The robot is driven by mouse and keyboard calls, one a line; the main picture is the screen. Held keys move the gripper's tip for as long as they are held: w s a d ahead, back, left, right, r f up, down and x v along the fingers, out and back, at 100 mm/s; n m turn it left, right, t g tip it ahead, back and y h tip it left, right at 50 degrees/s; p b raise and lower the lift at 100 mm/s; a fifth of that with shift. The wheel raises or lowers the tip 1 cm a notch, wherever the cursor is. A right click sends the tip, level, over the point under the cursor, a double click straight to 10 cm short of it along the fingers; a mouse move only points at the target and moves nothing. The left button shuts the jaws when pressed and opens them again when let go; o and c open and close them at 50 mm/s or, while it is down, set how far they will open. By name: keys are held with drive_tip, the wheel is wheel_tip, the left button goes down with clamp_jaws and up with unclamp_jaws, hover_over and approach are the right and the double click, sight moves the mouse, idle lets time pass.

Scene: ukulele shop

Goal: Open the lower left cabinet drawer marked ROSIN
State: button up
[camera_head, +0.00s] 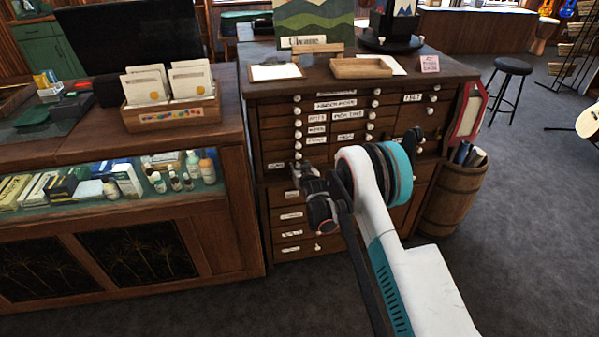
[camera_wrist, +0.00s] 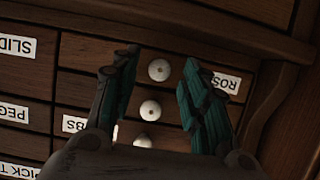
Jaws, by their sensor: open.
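The drawer marked ROS, its label partly hidden (camera_wrist: 90,55), shows in the wrist view, its front flush with its neighbours. Its round white knob (camera_wrist: 158,70) lies between and slightly beyond my two fingertips. My gripper (camera_wrist: 161,75) is open, one finger on each side of the knob; I cannot tell whether they touch the drawer front. The right finger covers part of the label. In the head view my gripper (camera_head: 312,180) is in front of the lower left part of the dark wooden cabinet (camera_head: 275,205), and the ROSIN label cannot be read there.
Two more white knobs (camera_wrist: 150,110) line up below in the wrist view, near my fingers. Drawers marked SLID (camera_wrist: 15,47) and PEG (camera_wrist: 13,112) are left. A glass display counter (camera_head: 120,205) adjoins the cabinet's left.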

drive_tip(key=shift+w+a+f, duration=0.1)
drive_tip(key=shift+w+f, duration=0.05)
drive_tip(key=shift+w, duration=0.25)
